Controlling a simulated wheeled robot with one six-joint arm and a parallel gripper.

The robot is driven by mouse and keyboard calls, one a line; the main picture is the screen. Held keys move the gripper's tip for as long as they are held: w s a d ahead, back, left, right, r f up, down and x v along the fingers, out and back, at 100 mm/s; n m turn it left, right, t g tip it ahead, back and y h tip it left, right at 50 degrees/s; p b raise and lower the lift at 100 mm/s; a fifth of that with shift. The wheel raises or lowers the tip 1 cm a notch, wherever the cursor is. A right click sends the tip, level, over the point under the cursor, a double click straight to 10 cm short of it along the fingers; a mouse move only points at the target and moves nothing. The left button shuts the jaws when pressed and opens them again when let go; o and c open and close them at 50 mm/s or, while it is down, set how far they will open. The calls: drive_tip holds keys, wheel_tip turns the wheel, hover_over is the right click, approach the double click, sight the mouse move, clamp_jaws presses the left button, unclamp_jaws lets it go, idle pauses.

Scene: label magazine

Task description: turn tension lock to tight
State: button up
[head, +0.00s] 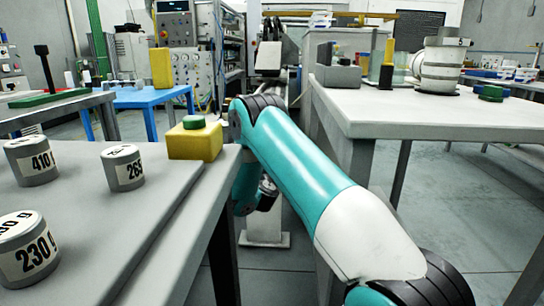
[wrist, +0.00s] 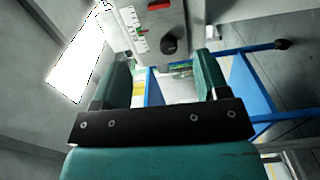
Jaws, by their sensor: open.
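In the wrist view a grey panel (wrist: 152,28) stands beyond my gripper (wrist: 162,72). A red piece (wrist: 159,5) is at the top edge, partly cut off. I cannot tell which part is the tension lock, nor how it is set. My gripper is open, with nothing between its green fingers. The knob appears above the gap between the fingertips, apart from them. In the head view my arm hides its own end.
In the head view, labelled grey weights (head: 123,167) and a yellow box with a green button (head: 195,139) stand on the left table (head: 150,225). The right table (head: 430,115) holds a white pipe fitting (head: 440,62). Blue framing (wrist: 252,85) shows beyond my right finger.

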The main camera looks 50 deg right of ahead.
drive_tip(key=b+x, duration=0.1)
drive_tip(key=x, duration=1.5)
drive_tip(key=shift+w+b, duration=0.15)
drive_tip(key=shift+b, duration=0.15)
drive_tip(key=shift+d+r, duration=0.1)
drive_tip(key=shift+d, duration=0.05)
drive_tip(key=shift+c, duration=0.2)
drive_tip(key=c, duration=0.9)
